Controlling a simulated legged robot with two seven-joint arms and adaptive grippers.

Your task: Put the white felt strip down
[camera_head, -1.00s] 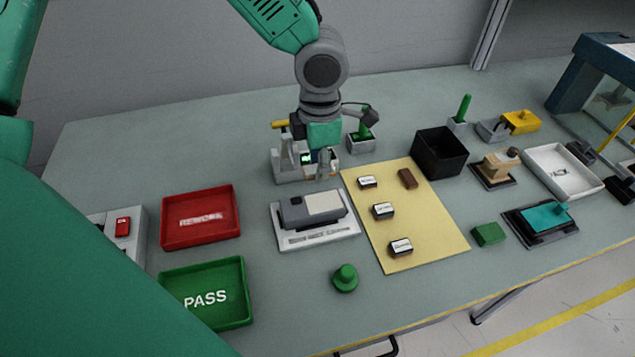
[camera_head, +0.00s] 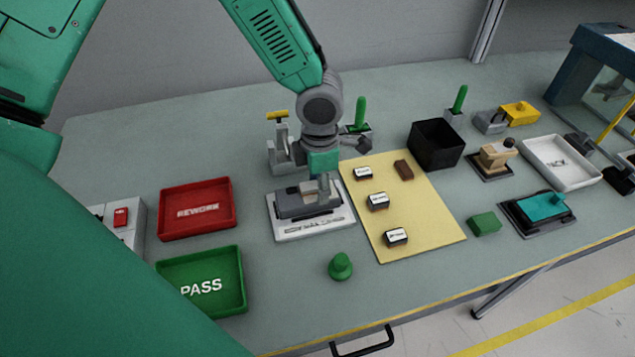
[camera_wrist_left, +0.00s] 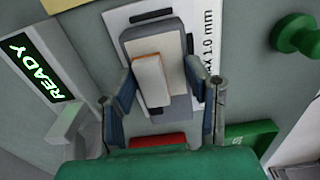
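A small block with a whitish top and an orange-brown side, probably the white felt strip (camera_wrist_left: 150,78), shows in the left wrist view over the pale panel of the grey module (camera_wrist_left: 133,45). My left gripper (camera_wrist_left: 162,72) has a finger on each side of it. The block is close to the left finger, and a gap shows toward the right finger. I cannot tell whether it rests fully on the module. In the head view my left gripper (camera_head: 322,192) is low over the module (camera_head: 290,206), which lies on a white fixture plate (camera_head: 312,228). My right gripper is out of view.
A yellow mat (camera_head: 425,215) with labelled blocks and a brown block (camera_head: 404,169) lies right of the module. Red (camera_head: 197,232) and green (camera_head: 203,308) trays are left. A grey stand (camera_head: 283,150) is behind, a green knob (camera_head: 341,267) in front.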

